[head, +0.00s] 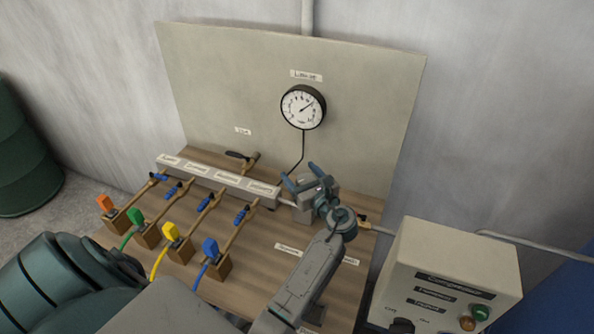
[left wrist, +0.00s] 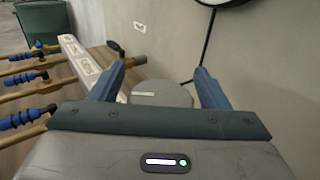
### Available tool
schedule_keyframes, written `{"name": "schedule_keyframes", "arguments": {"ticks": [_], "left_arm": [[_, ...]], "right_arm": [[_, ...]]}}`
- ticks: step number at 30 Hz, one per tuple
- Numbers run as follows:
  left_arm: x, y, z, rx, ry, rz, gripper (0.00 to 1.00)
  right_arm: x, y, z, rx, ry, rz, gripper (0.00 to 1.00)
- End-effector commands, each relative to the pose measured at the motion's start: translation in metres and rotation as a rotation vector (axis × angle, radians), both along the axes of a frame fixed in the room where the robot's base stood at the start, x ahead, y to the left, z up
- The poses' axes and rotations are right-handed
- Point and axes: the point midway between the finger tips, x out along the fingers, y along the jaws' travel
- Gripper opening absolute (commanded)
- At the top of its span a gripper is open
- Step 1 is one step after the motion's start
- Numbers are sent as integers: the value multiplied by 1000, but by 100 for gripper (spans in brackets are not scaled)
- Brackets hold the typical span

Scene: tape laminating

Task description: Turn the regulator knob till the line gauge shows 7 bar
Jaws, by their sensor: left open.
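The line gauge (head: 303,107) is a round white dial with a black rim on the upright panel. Its needle points up and to the right, but the numbers are too small to read. My left gripper (head: 300,174) is below the gauge, at the right end of the manifold. Its two blue fingers are apart. In the left wrist view, a round grey part, seemingly the regulator knob (left wrist: 160,95), shows between the fingers (left wrist: 159,68). I cannot tell whether they touch it. In the head view the gripper hides most of the regulator. My right gripper is not in view.
The labelled manifold (head: 218,180) has several brass branches with blue valve handles. Orange, green, yellow and blue connectors sit on wooden blocks in front. A compressor box (head: 450,265) with buttons stands at the right. A dark green barrel (head: 22,150) is at the far left.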

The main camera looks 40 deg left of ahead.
Motion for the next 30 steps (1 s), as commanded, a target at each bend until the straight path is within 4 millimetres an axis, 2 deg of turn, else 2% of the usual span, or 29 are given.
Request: {"name": "schedule_keyframes", "arguments": {"ticks": [5,9,12,17,24,30], "left_arm": [[0,0,0,0,0,0,70],[0,0,0,0,0,0,42],[0,0,0,0,0,0,25],[0,0,1,1,0,-7,25],[2,0,6,4,3,-153,25],[4,-2,3,2,0,-255,25]], "right_arm": [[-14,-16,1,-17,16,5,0],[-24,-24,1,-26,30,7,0],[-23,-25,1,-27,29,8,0],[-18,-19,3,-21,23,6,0],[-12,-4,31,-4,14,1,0],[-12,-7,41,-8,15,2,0]]}}
